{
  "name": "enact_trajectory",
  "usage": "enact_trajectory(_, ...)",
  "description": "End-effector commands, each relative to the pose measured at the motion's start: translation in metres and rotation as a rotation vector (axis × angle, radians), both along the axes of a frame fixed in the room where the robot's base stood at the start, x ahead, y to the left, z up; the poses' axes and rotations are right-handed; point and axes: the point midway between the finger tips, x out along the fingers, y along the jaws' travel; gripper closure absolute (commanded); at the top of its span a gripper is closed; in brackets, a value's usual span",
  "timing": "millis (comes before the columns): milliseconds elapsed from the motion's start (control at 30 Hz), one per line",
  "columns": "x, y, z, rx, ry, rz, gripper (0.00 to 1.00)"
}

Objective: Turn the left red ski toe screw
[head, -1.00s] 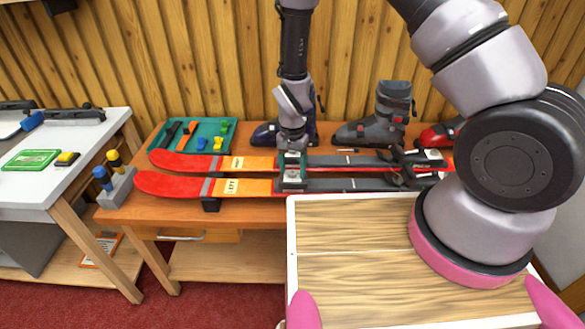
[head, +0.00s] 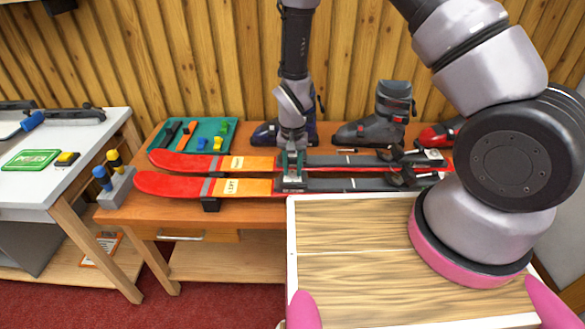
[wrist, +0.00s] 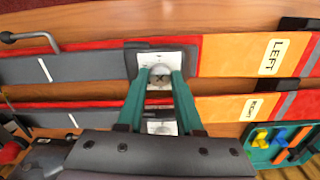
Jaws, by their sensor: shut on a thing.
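The left ski (head: 160,184), red and orange with a LEFT label, lies on the bench nearer me. It also shows in the wrist view (wrist: 225,55). Its silver toe screw (wrist: 160,79), with a cross slot, sits on a pale plate (wrist: 147,60). My gripper (wrist: 161,80) is shut on this screw, with one teal finger on each side of it. In the head view my gripper (head: 292,182) comes down from above onto the left ski, and the screw is hidden there. The right ski (head: 180,160) lies parallel behind it.
A teal tray (head: 237,128) with small coloured parts stands behind the ski tips. Ski boots (head: 375,125) stand along the back wall. A grey block with screwdrivers (head: 115,185) is at the bench's left end. Dark bindings (head: 415,177) rise from the skis at right.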

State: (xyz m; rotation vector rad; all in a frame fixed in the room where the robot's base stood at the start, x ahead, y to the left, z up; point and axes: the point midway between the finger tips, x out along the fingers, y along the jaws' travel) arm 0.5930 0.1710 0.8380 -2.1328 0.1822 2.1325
Motion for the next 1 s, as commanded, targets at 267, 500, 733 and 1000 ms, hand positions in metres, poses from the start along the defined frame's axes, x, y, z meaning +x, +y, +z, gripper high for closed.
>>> enact_trajectory(267, 0.0001, 0.0003, 0.0003, 0.001, 0.0, 0.26, 1.0)
enact_trajectory(500, 0.0, 0.0002, 0.0003, 0.001, 0.0, 0.481, 1.0)
enact_trajectory(733, 0.0, 0.0001, 0.0003, 0.001, 0.0, 0.652, 1.0)
enact_trajectory(1000, -0.0001, 0.0002, 0.0003, 0.001, 0.0, 0.777, 1.0)
